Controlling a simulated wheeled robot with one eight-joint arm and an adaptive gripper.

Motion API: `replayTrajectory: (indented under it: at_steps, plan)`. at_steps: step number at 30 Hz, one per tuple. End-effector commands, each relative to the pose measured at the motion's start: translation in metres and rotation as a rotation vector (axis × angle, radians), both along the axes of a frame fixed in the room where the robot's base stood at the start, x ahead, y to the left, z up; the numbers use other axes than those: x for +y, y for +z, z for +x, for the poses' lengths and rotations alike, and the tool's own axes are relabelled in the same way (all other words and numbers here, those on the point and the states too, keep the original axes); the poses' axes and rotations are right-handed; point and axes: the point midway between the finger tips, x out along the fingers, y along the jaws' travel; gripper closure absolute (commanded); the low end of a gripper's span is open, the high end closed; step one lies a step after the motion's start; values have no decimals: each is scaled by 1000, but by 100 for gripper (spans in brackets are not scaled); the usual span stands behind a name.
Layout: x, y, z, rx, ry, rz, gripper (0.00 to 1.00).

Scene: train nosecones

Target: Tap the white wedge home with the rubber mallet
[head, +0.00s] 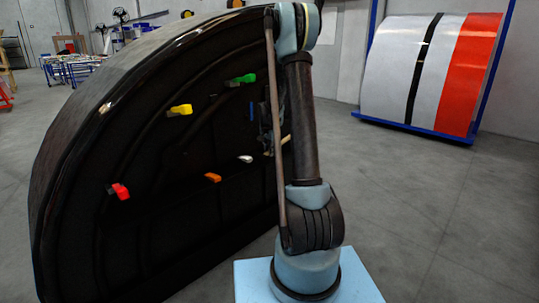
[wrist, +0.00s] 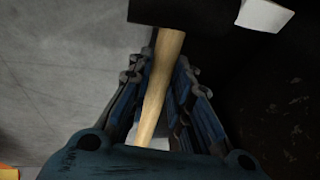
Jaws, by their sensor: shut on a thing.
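The rubber mallet has a black head (wrist: 184,12) and a pale wooden handle (wrist: 158,95). My gripper (wrist: 161,72) is shut around the handle, with the head beyond the fingertips in the wrist view. The white wedge (wrist: 264,15) is at the top right of the wrist view, just right of the mallet head; I cannot tell whether they touch. In the head view the white wedge (head: 245,159) sticks out of the dark inside of the nosecone (head: 160,235). My gripper (head: 268,135) is just right of it there, mostly hidden by my arm.
Red (head: 119,191), yellow (head: 180,110), green (head: 241,80) and orange (head: 213,177) wedges also sit in the nosecone's dark inside. A striped curved panel (head: 405,70) stands on a blue frame at the back right. The grey floor at the right is clear.

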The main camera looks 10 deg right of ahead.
Motion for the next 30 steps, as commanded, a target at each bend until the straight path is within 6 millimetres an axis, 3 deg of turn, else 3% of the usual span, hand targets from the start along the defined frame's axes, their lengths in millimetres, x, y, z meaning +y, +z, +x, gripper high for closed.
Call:
replayTrajectory:
  at_steps: [18, 28, 29, 30]
  plan:
    - [-8, 46, -10, 0, -1, 0, 100]
    - [-8, 49, -11, 0, 0, 0, 100]
    - [-8, 49, -11, 0, 0, 0, 88]
    - [-8, 49, -11, 0, 0, 0, 97]
